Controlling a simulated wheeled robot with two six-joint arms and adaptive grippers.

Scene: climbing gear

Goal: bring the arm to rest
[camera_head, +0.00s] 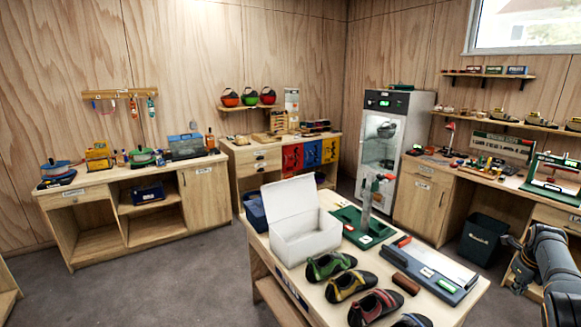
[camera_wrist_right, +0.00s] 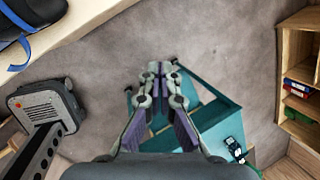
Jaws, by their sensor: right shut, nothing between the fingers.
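My right arm (camera_head: 553,270) comes in at the right edge of the head view, over the floor beside the front table. My right gripper shows in the right wrist view (camera_wrist_right: 157,68), pointing away from the camera, its fingers shut together with nothing between them. Below it are the grey floor and a teal bin (camera_wrist_right: 215,112). My left gripper and left arm are not in the head view.
The front table (camera_head: 450,312) holds climbing shoes (camera_head: 350,285), a white open box (camera_head: 305,238) and a green tray (camera_head: 350,222). A dark bin (camera_head: 483,238) stands under the right bench (camera_head: 470,177). Open floor (camera_head: 150,285) lies at left.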

